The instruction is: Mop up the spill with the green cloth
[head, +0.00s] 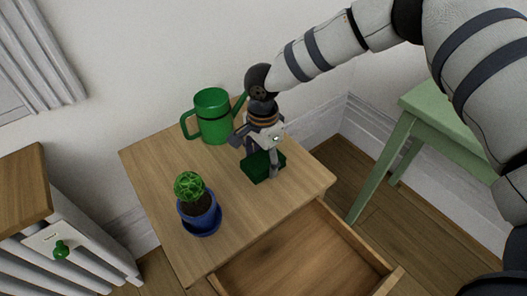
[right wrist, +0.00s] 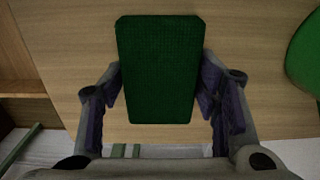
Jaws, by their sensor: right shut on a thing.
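The green cloth (head: 257,168) is a dark green folded pad near the right side of the wooden cabinet top (head: 160,160). My right gripper (head: 262,172) is above it, fingers pointing down, shut on the cloth. In the right wrist view the cloth (right wrist: 160,70) fills the space between the two fingers (right wrist: 160,95), gripped at its sides. It appears at or just above the wood; I cannot tell whether it touches. No spill shows on the visible wood; any under the cloth is hidden. My left gripper is not in view.
A green watering can (head: 212,116) stands behind my right gripper, close to it. A small cactus in a blue pot (head: 200,215) stands at the front left. The drawer (head: 300,262) below is open. A green table (head: 440,110) stands at right.

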